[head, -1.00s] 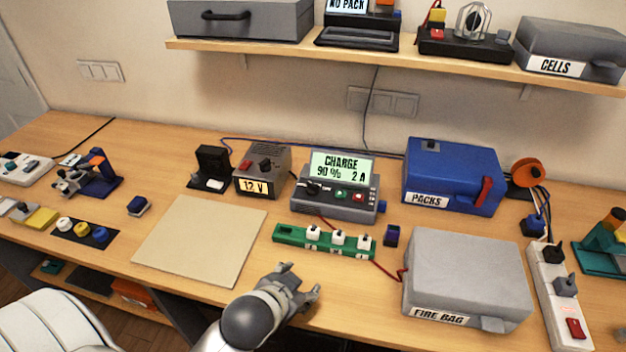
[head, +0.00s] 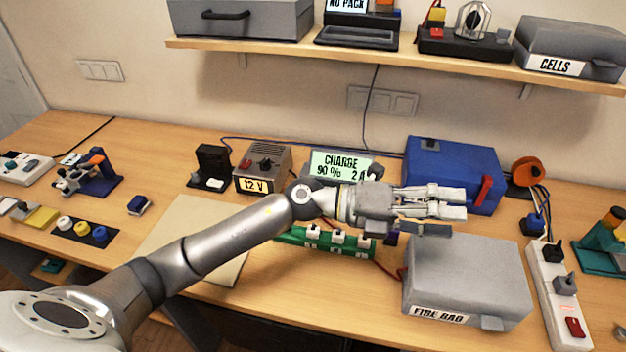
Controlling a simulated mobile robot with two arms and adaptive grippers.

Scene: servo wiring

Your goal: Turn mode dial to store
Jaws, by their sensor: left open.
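The charger (head: 341,162) stands at the middle of the bench; its lit screen reads "CHARGE 90 % 2 A", partly covered. Its front panel, with the mode dial, is hidden behind my left arm and wrist. My left gripper (head: 452,212) is open and empty, its fingers pointing right. In the picture it lies over the lower edge of the blue PACKS box (head: 450,165) and just above the grey FIRE BAG box (head: 465,270). Its height above them is hard to tell. My right gripper does not show.
A green strip with white switches (head: 325,240) lies below the charger, partly behind my arm. The 12 V supply (head: 262,168) stands left of it. A white power strip (head: 556,295) is at the right. The beige mat (head: 195,215) is bare.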

